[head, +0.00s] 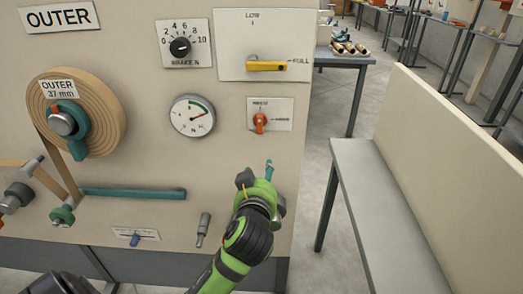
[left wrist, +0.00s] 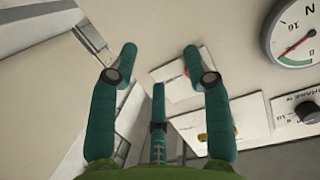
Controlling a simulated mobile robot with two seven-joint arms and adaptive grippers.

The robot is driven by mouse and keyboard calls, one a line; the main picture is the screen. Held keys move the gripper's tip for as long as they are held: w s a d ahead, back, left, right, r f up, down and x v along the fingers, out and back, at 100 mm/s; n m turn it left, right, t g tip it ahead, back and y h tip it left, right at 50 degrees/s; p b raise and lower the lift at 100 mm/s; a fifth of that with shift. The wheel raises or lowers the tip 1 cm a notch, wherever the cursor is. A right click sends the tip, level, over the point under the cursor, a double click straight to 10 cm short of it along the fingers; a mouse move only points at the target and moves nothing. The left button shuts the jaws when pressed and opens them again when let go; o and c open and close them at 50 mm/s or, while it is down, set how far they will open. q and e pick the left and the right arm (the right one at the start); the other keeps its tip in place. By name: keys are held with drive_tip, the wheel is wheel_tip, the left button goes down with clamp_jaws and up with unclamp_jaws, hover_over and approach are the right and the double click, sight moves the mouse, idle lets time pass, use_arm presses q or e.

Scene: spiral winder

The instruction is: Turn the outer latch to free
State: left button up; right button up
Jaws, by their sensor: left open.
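On the beige panel, a roll of tan tape (head: 107,108) labelled "OUTER 37 mm" sits at the left in the head view. Its hub (head: 61,123) is grey, with an orange piece (head: 57,109) and a teal lever (head: 78,150) pointing down. The lever looks like the outer latch, but no marking on it is readable. My left gripper (head: 257,176) is right of and below the roll, well apart from it, near the panel's right edge. In the left wrist view the left gripper (left wrist: 161,54) has its teal fingers spread and empty. My right gripper does not show.
The orange selector (head: 260,122) and yellow handle (head: 267,66) are above my left gripper. A gauge (head: 192,115) and brake dial (head: 180,47) are mid-panel. A teal bar (head: 133,193) and grey peg (head: 203,229) are lower. A grey bench (head: 377,199) stands right.

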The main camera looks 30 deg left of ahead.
use_arm(q)
drive_tip(key=n+t+y, duration=0.2)
approach(261, 126)
drive_tip(key=x, duration=0.2)
drive_tip(key=p+x, duration=0.2)
drive_tip(key=x, duration=0.4)
drive_tip(key=shift+d, duration=0.1)
drive_tip(key=shift+w+a, duration=0.25)
drive_tip(key=shift+w, duration=0.2)
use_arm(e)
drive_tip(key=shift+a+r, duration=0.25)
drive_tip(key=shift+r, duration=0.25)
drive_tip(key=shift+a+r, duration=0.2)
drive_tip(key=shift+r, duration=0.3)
use_arm(q)
drive_tip(key=shift+c, duration=0.4)
clamp_jaws()
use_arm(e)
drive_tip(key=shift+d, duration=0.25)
